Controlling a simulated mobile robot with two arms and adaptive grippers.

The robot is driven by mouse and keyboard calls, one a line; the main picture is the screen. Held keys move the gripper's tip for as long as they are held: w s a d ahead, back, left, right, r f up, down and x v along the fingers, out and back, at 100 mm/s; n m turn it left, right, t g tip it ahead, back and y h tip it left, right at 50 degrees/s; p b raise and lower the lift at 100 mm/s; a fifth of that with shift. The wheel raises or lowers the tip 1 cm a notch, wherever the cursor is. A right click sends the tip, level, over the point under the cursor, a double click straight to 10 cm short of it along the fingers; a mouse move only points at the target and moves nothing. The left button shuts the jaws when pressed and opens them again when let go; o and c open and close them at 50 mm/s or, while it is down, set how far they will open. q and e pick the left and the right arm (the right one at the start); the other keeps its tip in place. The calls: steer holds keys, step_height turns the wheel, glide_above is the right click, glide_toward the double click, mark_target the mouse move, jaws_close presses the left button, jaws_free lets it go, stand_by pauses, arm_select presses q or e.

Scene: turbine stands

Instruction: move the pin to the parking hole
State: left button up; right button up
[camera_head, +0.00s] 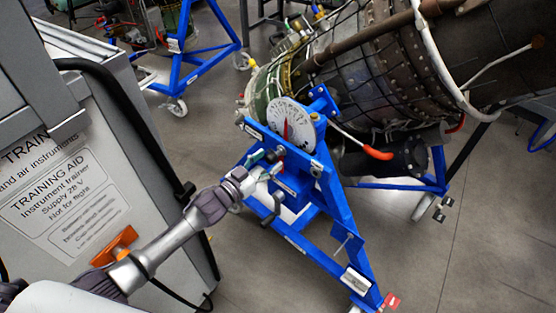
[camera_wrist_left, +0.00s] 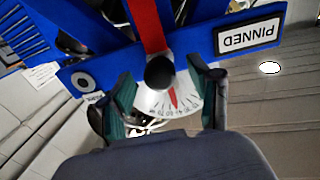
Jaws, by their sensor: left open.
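The pin's black round knob (camera_wrist_left: 160,72) is at the middle of a blue bar in the left wrist view. It also shows in the head view (camera_head: 279,151). A grey ring with a dark centre (camera_wrist_left: 82,80), which looks like the parking hole, is on one end of the bar, and it shows in the head view too (camera_head: 316,169). A PINNED label (camera_wrist_left: 252,38) is on the other end. My left gripper (camera_wrist_left: 163,100) is open, its green-padded fingers on either side of the knob; contact cannot be told. My right gripper is out of view.
A white dial (camera_head: 290,118) with a red pointer stands behind the bar on the blue stand (camera_head: 340,210). A large engine (camera_head: 390,70) is behind it. A grey trainer cabinet (camera_head: 80,190) is at the left. Open floor (camera_head: 450,250) lies at the right.

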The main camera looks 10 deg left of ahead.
arm_select(q)
steer(key=shift+w+d, duration=0.2)
steer(key=shift+w, duration=0.2)
stand_by(0.6)
jaws_close()
